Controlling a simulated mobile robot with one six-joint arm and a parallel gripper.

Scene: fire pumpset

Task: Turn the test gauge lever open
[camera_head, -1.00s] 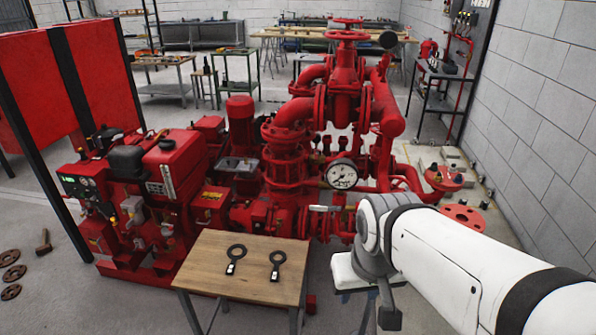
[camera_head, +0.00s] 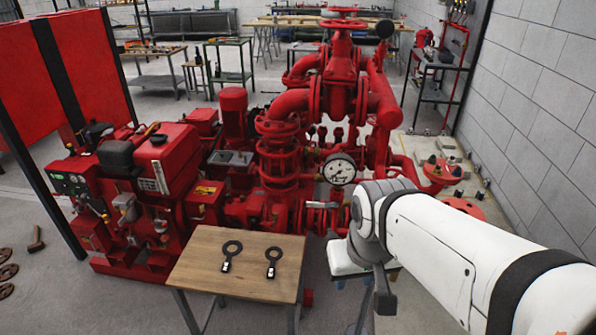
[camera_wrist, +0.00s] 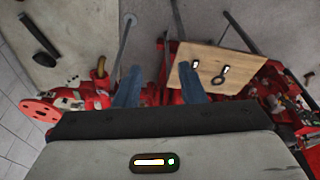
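The red fire pumpset (camera_head: 290,150) fills the middle of the head view. A round white-faced gauge (camera_head: 339,169) sits on its near side. Below the gauge is a small pale lever (camera_head: 322,204), lying roughly level in the picture; whether it is the test gauge lever I cannot be sure. My gripper (camera_head: 352,288) hangs fingers down, below and a little right of this lever, in front of the pump. In the wrist view my gripper (camera_wrist: 158,86) shows two blue-grey fingers spread apart with nothing held between them. The lever cannot be made out in the wrist view.
A wooden-topped table (camera_head: 205,262) stands left of my gripper, with two black ring-headed tools (camera_head: 232,248) on it. A red flange (camera_head: 463,208) is right of the pump. Red panels (camera_head: 85,65) stand at left, a block wall (camera_head: 540,130) at right.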

